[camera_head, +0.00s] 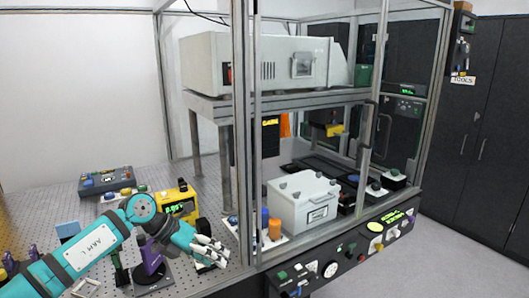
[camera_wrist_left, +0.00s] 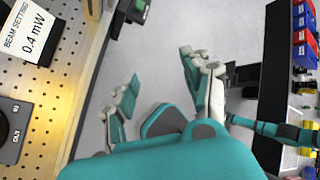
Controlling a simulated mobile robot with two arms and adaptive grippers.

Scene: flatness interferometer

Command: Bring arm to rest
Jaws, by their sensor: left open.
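My left arm (camera_head: 95,252), teal and marked ARM L, comes in from the lower left over the perforated optical table (camera_head: 30,215). My left gripper (camera_head: 212,252) is at the table's front edge, left of the clear enclosure. In the left wrist view, the left gripper (camera_wrist_left: 160,88) has its fingers spread with nothing between them, above grey floor. The right gripper is not visible in the head view; a teal part at the right of the wrist view is too partial to identify.
A yellow meter (camera_head: 180,203) and a small purple-and-black mount (camera_head: 150,262) stand close to the arm. The framed enclosure holds a white box (camera_head: 303,203). A control panel (camera_head: 385,232) runs along its front. Red and blue bins (camera_wrist_left: 303,35) show in the wrist view.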

